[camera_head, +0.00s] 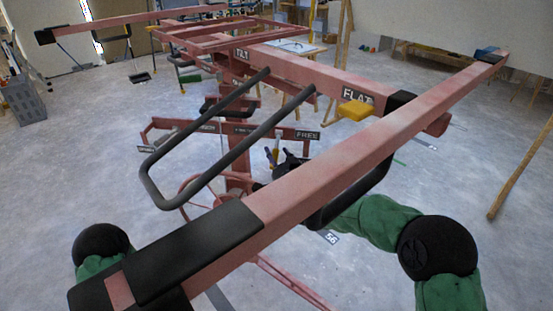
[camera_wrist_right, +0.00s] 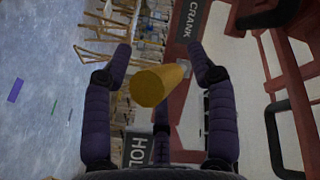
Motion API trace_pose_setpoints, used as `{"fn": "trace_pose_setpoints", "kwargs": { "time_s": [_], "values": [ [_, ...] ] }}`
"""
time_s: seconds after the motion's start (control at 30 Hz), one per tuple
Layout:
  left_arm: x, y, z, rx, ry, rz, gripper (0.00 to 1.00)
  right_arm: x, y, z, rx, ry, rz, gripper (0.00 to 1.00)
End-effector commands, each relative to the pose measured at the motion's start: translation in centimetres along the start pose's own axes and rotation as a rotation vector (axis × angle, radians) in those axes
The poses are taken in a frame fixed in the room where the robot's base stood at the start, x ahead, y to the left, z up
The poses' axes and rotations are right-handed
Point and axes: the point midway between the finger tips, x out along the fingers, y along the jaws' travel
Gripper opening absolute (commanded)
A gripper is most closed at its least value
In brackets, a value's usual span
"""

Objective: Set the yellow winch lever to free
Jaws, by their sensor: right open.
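The yellow winch lever (camera_head: 275,151) shows in the head view as a small yellow grip beside the red winch bar, to the left of the FREE label (camera_head: 307,135). My right gripper (camera_head: 287,164) is right by it, partly behind the long red beam. In the right wrist view the yellow grip (camera_wrist_right: 160,85) points at the camera between the spread fingers of my right gripper (camera_wrist_right: 160,55), with gaps on both sides. A HOLD label (camera_wrist_right: 136,150) and a CRANK label (camera_wrist_right: 196,20) show there. My left arm shows at lower left; its gripper is out of view.
The red lift beam (camera_head: 350,135) crosses the head view in front of my right arm. A dark looped handle (camera_head: 215,140) hangs at centre left. A yellow block (camera_head: 355,110) sits by the FLAT label (camera_head: 358,95). Grey floor (camera_head: 80,180) is open at left.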

Motion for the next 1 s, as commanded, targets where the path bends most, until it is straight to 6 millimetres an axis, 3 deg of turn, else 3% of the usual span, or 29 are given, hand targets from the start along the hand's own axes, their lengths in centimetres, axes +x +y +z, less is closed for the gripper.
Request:
{"fn": "trace_pose_setpoints", "kwargs": {
  "time_s": [0.13, 0.17, 0.33, 0.37, 0.63, 1.0],
  "values": [
    [0.0, 0.0, 0.0, 0.000, 0.000, 0.000, 0.40, 0.0, 0.0, 0.0, 0.000, 0.000, 0.000, 0.58],
    [0.0, 0.0, 0.0, 0.000, 0.000, 0.000, 0.40, 0.0, 0.0, 0.0, 0.000, 0.000, 0.000, 0.52],
    [0.0, 0.0, 0.0, 0.000, 0.000, 0.000, 0.40, 0.0, 0.0, 0.0, 0.000, 0.000, 0.000, 0.04],
    [0.0, 0.0, 0.0, 0.000, 0.000, 0.000, 0.40, 0.0, 0.0, 0.0, 0.000, 0.000, 0.000, 0.00],
    [-0.7, 0.2, 0.0, 0.000, 0.000, 0.000, 0.40, -0.1, -0.3, -0.3, 0.010, -0.013, 0.015, 0.00],
    [-4.7, 1.7, 0.2, 0.000, 0.000, 0.000, 0.40, -0.6, -1.6, -1.3, 0.089, -0.120, 0.122, 0.00]
  ]
}}
